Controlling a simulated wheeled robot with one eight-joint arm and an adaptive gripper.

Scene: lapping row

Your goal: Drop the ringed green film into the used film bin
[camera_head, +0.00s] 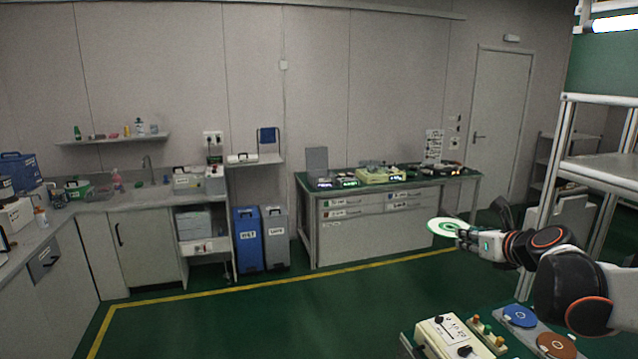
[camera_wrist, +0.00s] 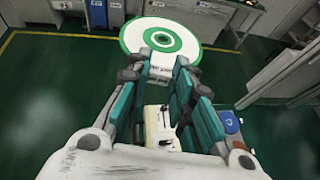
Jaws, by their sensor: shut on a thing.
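The ringed green film (camera_head: 443,227) is a flat white disc with green rings, held out in the air in front of my gripper (camera_head: 464,234). In the wrist view the film (camera_wrist: 185,42) lies beyond the fingertips, and my gripper (camera_wrist: 160,68) is shut on its near edge. A blue bin (camera_head: 247,240) and a grey bin (camera_head: 275,240) stand on the floor by the far wall, well left of the film. Their white labels are too small to read surely, so I cannot tell which is the used film bin.
A workbench (camera_head: 370,235) with instruments stands at the far wall. A sink counter (camera_head: 140,200) is at left. Below my arm, a near bench holds a cream machine (camera_head: 450,338), a blue disc (camera_head: 519,316) and a brown disc (camera_head: 556,345). Green floor between is clear. A metal frame rises at right.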

